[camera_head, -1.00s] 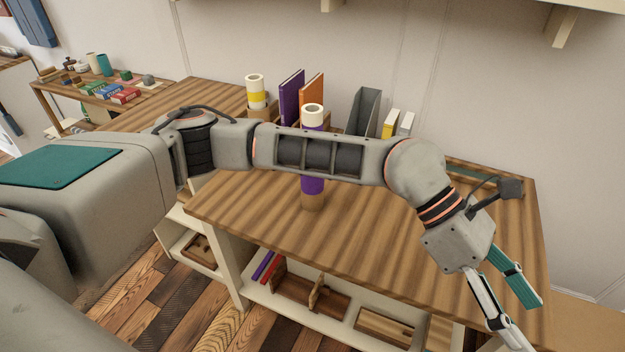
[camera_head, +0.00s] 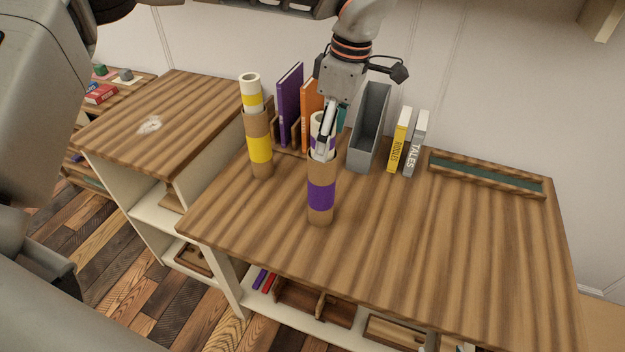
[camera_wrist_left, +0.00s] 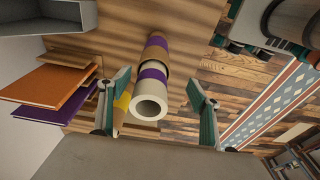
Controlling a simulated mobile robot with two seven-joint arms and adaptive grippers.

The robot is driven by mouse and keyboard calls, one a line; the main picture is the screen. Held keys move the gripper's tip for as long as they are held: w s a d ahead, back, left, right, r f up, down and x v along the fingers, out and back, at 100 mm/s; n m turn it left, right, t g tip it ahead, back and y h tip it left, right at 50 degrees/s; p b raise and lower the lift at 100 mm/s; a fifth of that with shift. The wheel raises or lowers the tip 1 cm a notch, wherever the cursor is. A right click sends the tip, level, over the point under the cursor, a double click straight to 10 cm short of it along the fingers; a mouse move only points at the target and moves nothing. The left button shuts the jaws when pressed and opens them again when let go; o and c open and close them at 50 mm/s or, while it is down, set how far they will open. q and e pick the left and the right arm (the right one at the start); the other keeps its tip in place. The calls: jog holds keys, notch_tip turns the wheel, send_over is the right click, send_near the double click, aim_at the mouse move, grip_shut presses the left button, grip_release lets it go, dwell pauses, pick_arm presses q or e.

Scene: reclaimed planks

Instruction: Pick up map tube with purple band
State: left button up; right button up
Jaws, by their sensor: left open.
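The map tube with the purple band (camera_head: 321,195) stands upright on the wooden desk. It is brown card with a purple band and a narrower white top that also carries purple. My left gripper (camera_head: 331,136) is at its top, pointing down and partly covering it. In the left wrist view the tube (camera_wrist_left: 148,106) shows its open white end between the two teal fingers (camera_wrist_left: 158,98), which are apart with gaps on both sides. A similar tube with a yellow band (camera_head: 260,150) stands to its left. My right gripper is not in view.
Behind the tube are a purple book (camera_head: 290,105), an orange book (camera_head: 308,122) and a grey file holder (camera_head: 370,130). Yellow (camera_head: 399,142) and grey (camera_head: 416,145) books stand further right, near a long shallow tray (camera_head: 485,174). The desk's front and right are clear.

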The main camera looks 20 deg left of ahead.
aim_at(322, 177)
pick_arm(q)
notch_tip(322, 177, down, 7)
jog(key=w+a, duration=0.1)
jog(key=a, duration=0.1)
dwell(0.6)
jog(key=shift+w+f, duration=0.1)
jog(key=shift+c, duration=0.5)
jog(key=c, duration=1.4)
